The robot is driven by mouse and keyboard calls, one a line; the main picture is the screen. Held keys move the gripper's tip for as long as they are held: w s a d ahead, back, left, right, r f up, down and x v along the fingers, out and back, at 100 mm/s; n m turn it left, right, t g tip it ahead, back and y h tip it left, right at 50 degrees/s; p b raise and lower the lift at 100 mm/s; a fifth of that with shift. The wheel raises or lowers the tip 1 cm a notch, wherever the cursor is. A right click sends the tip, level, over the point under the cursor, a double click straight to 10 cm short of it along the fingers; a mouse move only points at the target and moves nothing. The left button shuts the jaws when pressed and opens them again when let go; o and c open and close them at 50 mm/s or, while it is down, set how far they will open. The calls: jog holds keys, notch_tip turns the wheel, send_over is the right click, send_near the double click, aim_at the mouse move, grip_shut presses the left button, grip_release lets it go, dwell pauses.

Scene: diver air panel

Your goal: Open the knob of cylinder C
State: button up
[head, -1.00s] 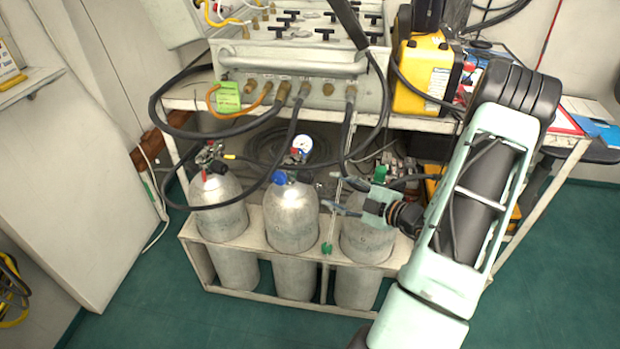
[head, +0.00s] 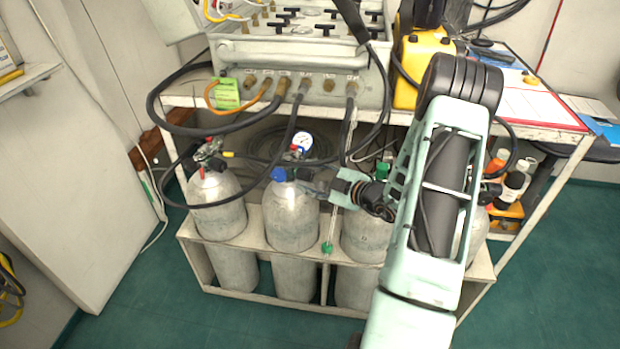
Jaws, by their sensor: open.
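Silver gas cylinders stand in a row in the rack. No letter can be read on them, so I cannot tell which is C. The left cylinder (head: 217,205) has a small red part at its valve. The middle cylinder (head: 291,215) has a blue knob (head: 279,174) and a gauge (head: 303,141). The third cylinder (head: 365,237) has a green knob (head: 382,170), partly behind my arm. A fourth cylinder (head: 477,233) is mostly hidden by my arm. My gripper (head: 314,188) is open, with its fingertips close right of the middle cylinder's valve; contact cannot be told.
Black hoses (head: 290,135) loop above the valves. The air panel (head: 300,75) and a yellow case (head: 425,55) stand on the shelf above. Bottles (head: 512,185) stand at the right. The rack (head: 245,298) encloses the cylinders; green floor is free in front.

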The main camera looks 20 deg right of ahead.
jog(key=c, duration=1.2)
jog(key=shift+o, duration=0.2)
jog(key=n+b, duration=0.1)
jog(key=n+t+b, duration=0.1)
jog(key=n, duration=0.1)
jog(key=shift+f+t+h, duration=0.2)
jog(key=shift+t+h, duration=0.1)
jog(key=n+t+b, duration=0.1)
jog(key=n, duration=0.1)
jog(key=n+t+b, duration=0.1)
jog(key=n, duration=0.1)
jog(key=shift+n+t, duration=0.3)
jog(key=shift+n, duration=0.1)
jog(key=n, duration=0.2)
jog(key=n+t+y+b, duration=0.1)
jog(key=n, duration=0.1)
jog(key=shift+w+d+n+y+b, duration=0.1)
jog(key=shift+n+y+b, duration=0.2)
jog(key=shift+n, duration=0.1)
jog(key=shift+r+n+t+y+b, duration=0.1)
jog(key=shift+n+t+y+b, duration=0.3)
jog(key=shift+n, duration=1.05)
jog(key=shift+r+n+t+y+b, duration=0.1)
jog(key=shift+n+y+b, duration=0.3)
jog(key=shift+n+y, duration=0.75)
jog(key=shift+n, duration=0.5)
